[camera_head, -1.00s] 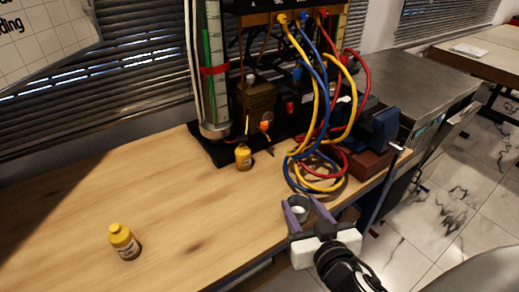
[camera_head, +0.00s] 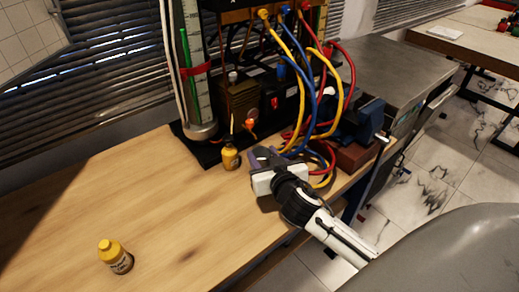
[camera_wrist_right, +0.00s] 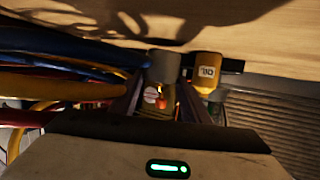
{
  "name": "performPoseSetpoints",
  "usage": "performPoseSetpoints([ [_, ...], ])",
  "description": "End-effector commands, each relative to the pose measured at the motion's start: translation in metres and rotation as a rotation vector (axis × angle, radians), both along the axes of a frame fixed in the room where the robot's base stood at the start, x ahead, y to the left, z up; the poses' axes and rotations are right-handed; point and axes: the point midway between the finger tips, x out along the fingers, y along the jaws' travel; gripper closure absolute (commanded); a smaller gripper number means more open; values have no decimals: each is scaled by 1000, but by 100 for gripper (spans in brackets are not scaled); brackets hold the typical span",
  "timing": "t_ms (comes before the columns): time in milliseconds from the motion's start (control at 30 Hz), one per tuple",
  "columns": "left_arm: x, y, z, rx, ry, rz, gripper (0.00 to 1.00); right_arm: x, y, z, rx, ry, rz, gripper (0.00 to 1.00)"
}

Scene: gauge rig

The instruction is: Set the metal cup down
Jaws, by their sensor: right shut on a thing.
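My right gripper (camera_head: 268,157) is over the back part of the wooden table, just right of a yellow bottle (camera_head: 230,158). In the right wrist view its fingers (camera_wrist_right: 157,103) are shut on the metal cup (camera_wrist_right: 163,66), a grey, shiny body between them. In the head view the gripper hides the cup. I cannot tell whether the cup touches the table or hangs just above it. The yellow bottle also shows in the wrist view (camera_wrist_right: 207,72), close beside the cup. My left gripper is not in view.
A gauge rig with a clear tube (camera_head: 197,80) stands on a black base behind the bottle. Yellow, blue and red hoses (camera_head: 312,110) hang close by on the right, with a blue vise (camera_head: 362,120) beyond. The table (camera_head: 120,200) between is clear.

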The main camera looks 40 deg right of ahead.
Motion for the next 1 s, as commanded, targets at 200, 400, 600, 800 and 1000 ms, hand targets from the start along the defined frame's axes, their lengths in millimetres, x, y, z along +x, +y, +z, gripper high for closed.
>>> performPoseSetpoints([
  [200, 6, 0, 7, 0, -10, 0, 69, 36, -12, 3, -4, -3, -1, 84],
  [400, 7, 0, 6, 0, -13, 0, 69, 35, -11, -15, -2, 1, 1, 84],
  [600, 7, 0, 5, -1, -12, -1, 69, 35, -11, -15, -1, 1, 0, 52],
  [800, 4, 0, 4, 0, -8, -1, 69, 35, -11, -15, -1, 1, 0, 38],
  [1000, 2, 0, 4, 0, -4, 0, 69, 33, -10, -15, -1, 0, 0, 38],
])
